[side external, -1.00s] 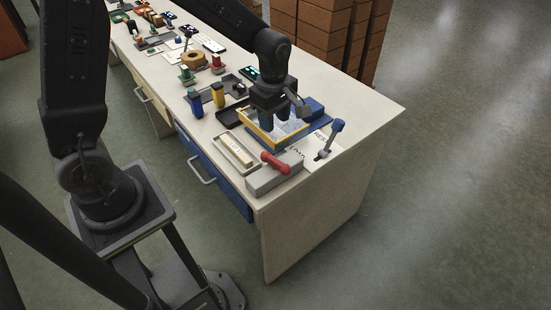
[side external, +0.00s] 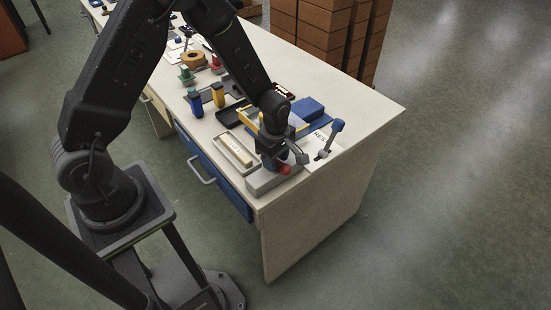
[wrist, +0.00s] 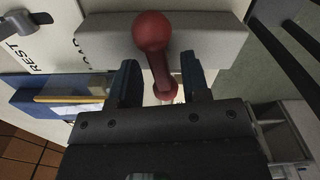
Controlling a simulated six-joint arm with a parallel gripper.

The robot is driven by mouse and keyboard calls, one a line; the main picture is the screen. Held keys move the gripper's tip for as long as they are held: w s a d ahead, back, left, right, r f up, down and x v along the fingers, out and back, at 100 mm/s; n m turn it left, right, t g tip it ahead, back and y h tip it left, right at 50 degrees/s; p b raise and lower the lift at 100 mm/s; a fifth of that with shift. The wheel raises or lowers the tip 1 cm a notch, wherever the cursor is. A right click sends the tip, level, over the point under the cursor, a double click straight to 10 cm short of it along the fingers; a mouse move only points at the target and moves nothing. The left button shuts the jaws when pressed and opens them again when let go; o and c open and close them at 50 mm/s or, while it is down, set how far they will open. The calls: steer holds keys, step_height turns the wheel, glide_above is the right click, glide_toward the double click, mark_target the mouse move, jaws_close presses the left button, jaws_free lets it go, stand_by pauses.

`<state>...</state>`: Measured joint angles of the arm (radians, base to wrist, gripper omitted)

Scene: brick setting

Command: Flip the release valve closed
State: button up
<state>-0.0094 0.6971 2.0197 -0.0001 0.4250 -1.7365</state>
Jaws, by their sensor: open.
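The release valve is a red handle with a round knob on a grey block at the near right corner of the bench. In the side external view most of the handle is hidden by my gripper (side external: 272,163), and only its red end (side external: 284,169) shows beside the grey block (side external: 262,184). In the wrist view the red handle (wrist: 160,65) runs down from its knob between my two fingers. The grey block (wrist: 215,35) lies behind it. My gripper (wrist: 165,82) is open, one finger on each side of the handle, with gaps visible.
A blue-knobbed lever (side external: 331,138) stands to the right on a white plate marked REST. A tray with a pale bar (side external: 235,153) lies left of the block. The bench's right end (side external: 370,115) is clear.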

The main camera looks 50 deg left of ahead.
steer(key=shift+f, duration=0.2)
jaws_close()
stand_by(0.3)
steer(key=shift+m, duration=1.1)
jaws_free()
steer(key=shift+r, duration=0.1)
